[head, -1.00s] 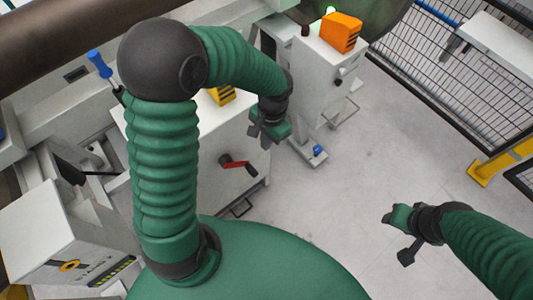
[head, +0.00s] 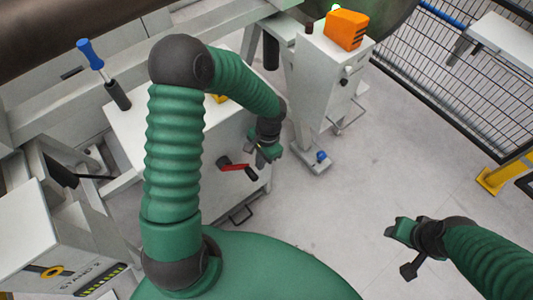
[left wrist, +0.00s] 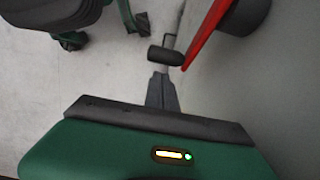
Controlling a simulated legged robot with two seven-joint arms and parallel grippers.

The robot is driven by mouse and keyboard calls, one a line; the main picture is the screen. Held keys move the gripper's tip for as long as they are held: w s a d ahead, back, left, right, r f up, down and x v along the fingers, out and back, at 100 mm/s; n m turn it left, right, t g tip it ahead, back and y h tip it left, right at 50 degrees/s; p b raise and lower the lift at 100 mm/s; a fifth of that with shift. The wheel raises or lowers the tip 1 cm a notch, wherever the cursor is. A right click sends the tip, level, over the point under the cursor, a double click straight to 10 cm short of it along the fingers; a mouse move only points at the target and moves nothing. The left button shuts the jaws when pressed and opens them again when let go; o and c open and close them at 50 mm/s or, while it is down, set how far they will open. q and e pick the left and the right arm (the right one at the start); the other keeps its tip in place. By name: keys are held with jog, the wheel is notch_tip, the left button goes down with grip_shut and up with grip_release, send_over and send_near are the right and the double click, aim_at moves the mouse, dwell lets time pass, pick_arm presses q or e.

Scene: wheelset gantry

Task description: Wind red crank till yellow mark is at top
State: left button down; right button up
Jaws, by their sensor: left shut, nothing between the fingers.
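The red crank (head: 236,166) is on the front face of a white cabinet (head: 222,195), with a dark hub at its left end and a dark grip at its right end. My left gripper (head: 268,155) is just above and right of the grip, shut and empty. In the left wrist view the red crank arm (left wrist: 206,35) slants at upper right, beyond the shut left fingers (left wrist: 163,88). Contact between them cannot be told. I cannot make out a yellow mark on the crank. My right gripper (head: 402,250) hangs over open floor at right, its jaw state unclear.
A white stand with an orange box (head: 345,30) is right of the cabinet, with a blue item (head: 321,156) at its foot. A mesh fence (head: 450,65) borders the right. Floor between is clear.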

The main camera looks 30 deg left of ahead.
pick_arm(q)
jog(key=shift+s+a+f, duration=0.15)
jog(key=shift+s+f, duration=0.05)
jog(key=shift+s, duration=0.3)
jog(key=shift+s+a+f, duration=0.15)
jog(key=shift+s+f, duration=0.05)
jog(key=shift+s, duration=0.3)
jog(key=shift+a, duration=0.1)
jog(key=shift+s, duration=0.1)
